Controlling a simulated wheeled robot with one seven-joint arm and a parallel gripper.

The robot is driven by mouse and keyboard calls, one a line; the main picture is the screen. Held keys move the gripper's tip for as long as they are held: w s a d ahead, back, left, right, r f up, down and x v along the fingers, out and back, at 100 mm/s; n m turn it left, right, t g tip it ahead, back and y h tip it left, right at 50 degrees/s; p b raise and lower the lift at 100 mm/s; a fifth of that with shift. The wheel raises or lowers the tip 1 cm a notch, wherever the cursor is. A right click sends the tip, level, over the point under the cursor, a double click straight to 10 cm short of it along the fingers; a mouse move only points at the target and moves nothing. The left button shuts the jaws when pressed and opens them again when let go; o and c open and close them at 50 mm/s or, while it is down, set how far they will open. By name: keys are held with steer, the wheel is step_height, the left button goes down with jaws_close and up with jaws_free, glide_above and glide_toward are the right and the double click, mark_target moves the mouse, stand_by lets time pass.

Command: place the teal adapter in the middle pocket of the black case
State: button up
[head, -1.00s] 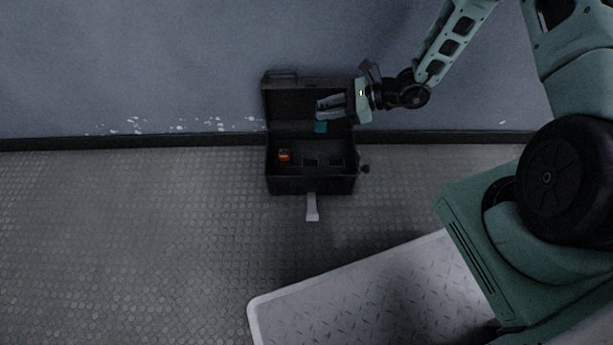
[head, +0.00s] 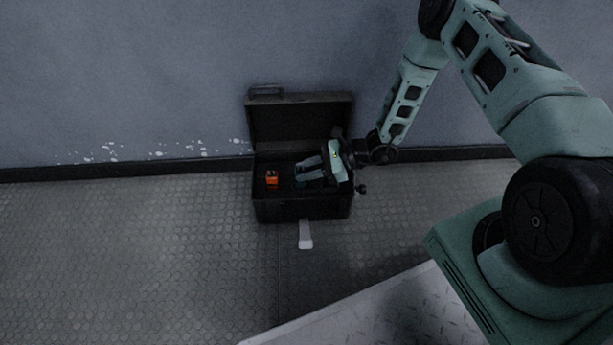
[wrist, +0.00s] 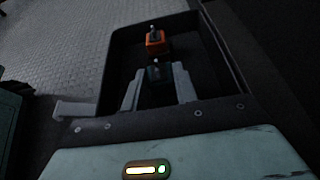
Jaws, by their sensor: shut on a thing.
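The black case (head: 300,207) stands open on the floor against the wall, its lid (head: 300,120) tilted back. My gripper (head: 300,172) is low in the middle of the case opening. In the wrist view, my gripper (wrist: 157,78) is shut on the teal adapter (wrist: 155,72), which looks dark and carries a small pale-tipped post. The adapter is inside the case outline, next to an orange part. The fingers and dim light hide the middle pocket, so I cannot tell whether the adapter touches its bottom.
The orange part (head: 272,178) sits in the left side of the case and also shows ahead of my fingers in the wrist view (wrist: 157,42). A pale latch strip (head: 306,234) sticks out from the case front. The patterned floor (head: 150,250) to the left is clear.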

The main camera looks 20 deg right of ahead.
steer(key=shift+f, duration=0.35)
steer(key=shift+f, duration=0.1)
steer(key=o, duration=1)
steer(key=shift+o, duration=0.2)
